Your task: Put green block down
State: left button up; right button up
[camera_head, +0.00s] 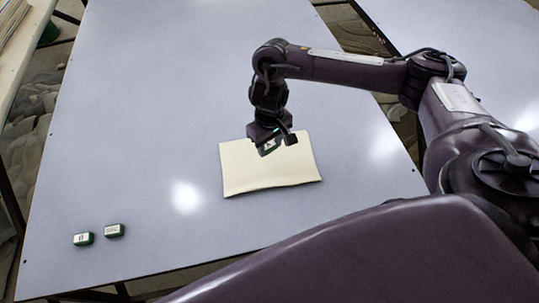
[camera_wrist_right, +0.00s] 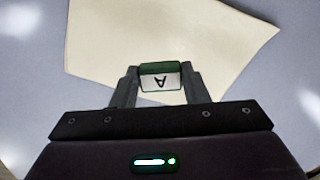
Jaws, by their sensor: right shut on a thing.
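My right gripper (camera_wrist_right: 160,84) is shut on a green block (camera_wrist_right: 160,68) with a white face marked with a dark letter A. In the head view my right gripper (camera_head: 270,146) is over the middle of a cream cloth (camera_head: 255,175), which lies flat on the grey table. How high the block is above the cloth is hard to tell. Two other green blocks with white marked faces, one (camera_head: 83,239) and another (camera_head: 115,230), lie side by side at the table's front left. My left gripper is not in view.
The grey table (camera_head: 130,130) is bare to the left of the cloth and behind it. Its front edge runs below the two blocks. A second table surface (camera_head: 450,25) is at the upper right. My right arm covers the lower right.

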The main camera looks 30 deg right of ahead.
aim_at(270, 163)
notch_tip(270, 163, down, 2)
jog(key=shift+a+f+b, duration=0.1)
jog(key=shift+f+b, duration=0.15)
jog(key=shift+b, duration=0.1)
notch_tip(270, 163, down, 3)
jog(key=shift+f+b, duration=0.2)
jog(key=shift+b, duration=0.75)
jog(key=shift+r, duration=0.1)
jog(key=shift+s+f, duration=0.1)
jog(key=shift+f, duration=0.45)
jog(key=o, duration=1)
jog(key=shift+f, duration=0.1)
jog(key=shift+c, duration=0.2)
jog(key=shift+s, duration=0.1)
